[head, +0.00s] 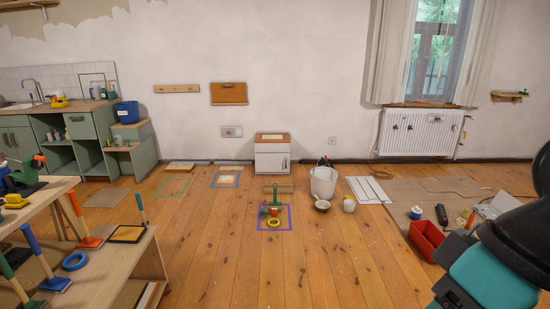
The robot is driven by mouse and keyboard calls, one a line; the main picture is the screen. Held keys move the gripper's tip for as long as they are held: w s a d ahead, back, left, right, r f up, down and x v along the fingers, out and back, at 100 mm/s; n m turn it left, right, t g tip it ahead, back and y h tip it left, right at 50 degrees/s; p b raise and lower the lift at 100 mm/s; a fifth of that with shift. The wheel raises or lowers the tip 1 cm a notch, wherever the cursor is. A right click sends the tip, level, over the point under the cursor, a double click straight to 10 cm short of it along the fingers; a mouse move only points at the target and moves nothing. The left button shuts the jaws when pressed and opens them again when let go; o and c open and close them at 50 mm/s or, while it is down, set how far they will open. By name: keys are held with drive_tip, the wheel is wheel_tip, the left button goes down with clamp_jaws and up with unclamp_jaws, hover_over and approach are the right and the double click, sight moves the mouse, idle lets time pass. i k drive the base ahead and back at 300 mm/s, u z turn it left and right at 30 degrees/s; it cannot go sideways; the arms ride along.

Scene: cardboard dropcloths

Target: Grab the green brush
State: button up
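Several items could be the green brush. A green upright item (274,196), perhaps a brush, stands among small things inside a purple square on the floor in the middle. A long-handled tool with a green handle (12,277) leans at the lower left, its head partly cut off by the picture's bottom edge. A green item (26,172) lies on the wooden table at the left, too small to tell its kind. My teal and black arm fills the lower right corner. My gripper is not in view.
Wooden shelving (110,265) with tools stands at the lower left. A white bucket (323,182) and small pots stand right of the purple square. A red crate (427,238) lies near my arm, on cardboard sheets. The middle foreground floor is clear.

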sight(274, 205)
drive_tip(key=u, duration=0.8)
drive_tip(key=i, duration=2.15)
drive_tip(key=u, duration=0.2)
drive_tip(key=i, duration=2.2)
drive_tip(key=z, duration=1.45)
drive_tip(key=i, duration=1.05)
drive_tip(key=z, duration=0.5)
